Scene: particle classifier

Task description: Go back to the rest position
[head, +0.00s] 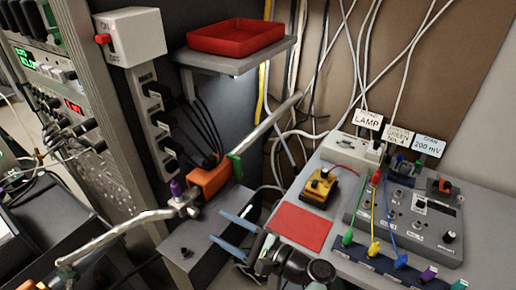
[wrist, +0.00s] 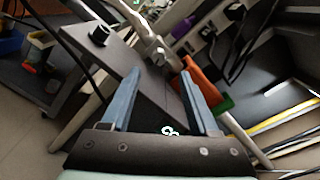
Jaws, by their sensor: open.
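My gripper (head: 235,232) is at the lower middle of the head view, with its two blue fingers spread apart. In the wrist view the blue fingers (wrist: 158,108) stand wide apart with nothing between them. They point toward a dark grey stand (wrist: 130,65) with a black knob. The same stand (head: 205,238) lies just left of the fingers in the head view. An orange block (head: 210,183) with a green piece (head: 235,167) is mounted above and behind the fingers. It also shows right of the fingers in the wrist view (wrist: 200,84).
A metal tube (head: 115,235) with a purple knob (head: 177,189) runs beside the stand. A grey bench (head: 350,262) at right bears a red pad (head: 299,226), a yellow box (head: 320,187) and a control box with cables. A red tray (head: 236,36) sits on a shelf above. Cables hang behind.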

